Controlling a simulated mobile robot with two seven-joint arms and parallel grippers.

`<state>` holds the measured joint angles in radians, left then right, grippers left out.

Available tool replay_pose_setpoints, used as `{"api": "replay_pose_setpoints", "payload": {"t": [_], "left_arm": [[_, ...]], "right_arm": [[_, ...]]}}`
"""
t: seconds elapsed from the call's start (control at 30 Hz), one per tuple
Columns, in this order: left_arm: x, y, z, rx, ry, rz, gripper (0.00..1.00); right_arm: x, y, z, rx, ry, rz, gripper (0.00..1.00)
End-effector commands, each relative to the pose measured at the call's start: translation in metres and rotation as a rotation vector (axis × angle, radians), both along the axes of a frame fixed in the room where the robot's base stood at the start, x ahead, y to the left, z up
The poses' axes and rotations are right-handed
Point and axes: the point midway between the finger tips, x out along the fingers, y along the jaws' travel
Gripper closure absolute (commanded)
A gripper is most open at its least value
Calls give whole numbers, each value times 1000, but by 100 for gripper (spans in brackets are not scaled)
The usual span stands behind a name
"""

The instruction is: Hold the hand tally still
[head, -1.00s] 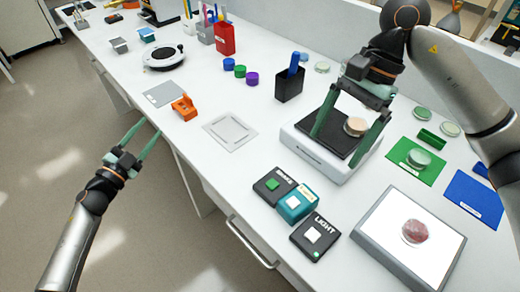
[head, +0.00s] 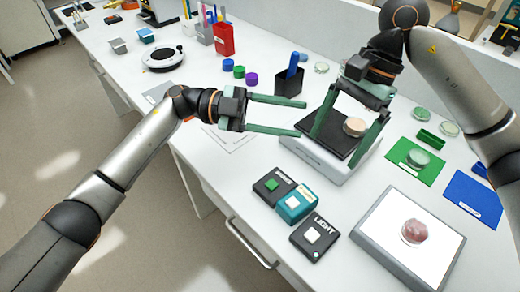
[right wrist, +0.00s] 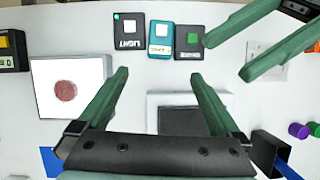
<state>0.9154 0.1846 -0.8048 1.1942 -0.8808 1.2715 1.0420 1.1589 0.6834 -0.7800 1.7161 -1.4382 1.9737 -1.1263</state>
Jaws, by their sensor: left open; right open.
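The hand tally appears to be the teal box (head: 292,211) with a pale square button and a small label. It stands on the bench between two dark button boxes and also shows in the right wrist view (right wrist: 161,40). My left gripper (head: 300,118) is open and empty, up and behind the tally, level with the balance's left side; its fingers also enter the right wrist view (right wrist: 224,58) at upper right. My right gripper (head: 340,146) is open and empty, pointing down over the balance; in its wrist view (right wrist: 160,73) the tally lies just beyond the fingertips.
The dark box with a green button (head: 272,186) and the LIGHT box (head: 315,236) flank the tally closely. The balance (head: 316,158) has a round tan item (head: 355,126) on it. A lit panel (head: 378,236) holds a reddish dish. A black pen cup (head: 288,86) stands behind.

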Motion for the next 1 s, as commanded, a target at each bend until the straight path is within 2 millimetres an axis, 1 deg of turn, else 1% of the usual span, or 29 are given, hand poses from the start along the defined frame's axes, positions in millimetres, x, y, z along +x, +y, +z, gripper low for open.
{"api": "replay_pose_setpoints", "payload": {"t": [0.03,0.1,0.17,0.2,0.27,0.33,0.4,0.53,0.63,0.77,0.87,1.0], "left_arm": [[-22,-14,-16,51,38,-98,50],[-47,-24,-36,140,84,-221,50],[-62,-25,-52,244,113,-308,50],[-66,-21,-61,332,129,-351,50],[-64,-11,-70,476,145,-383,50],[-54,4,-76,617,157,-379,50],[-42,18,-77,733,166,-358,50],[-25,38,-76,883,182,-308,50],[-18,47,-74,944,190,-283,50],[-14,51,-73,971,194,-269,50],[-14,51,-73,970,194,-270,50],[-14,50,-73,968,194,-271,50]], "right_arm": [[0,0,0,0,0,0,0],[0,0,0,0,0,0,0],[0,0,0,0,0,0,0],[0,0,0,0,0,0,0],[0,0,0,0,0,0,0],[0,0,0,0,0,0,0],[0,0,0,0,0,0,0],[0,0,0,0,0,0,0],[0,0,0,0,0,0,0],[-1,2,-6,-1,2,1,0],[-4,5,-17,0,4,2,0],[-10,14,-40,0,4,2,0]]}}
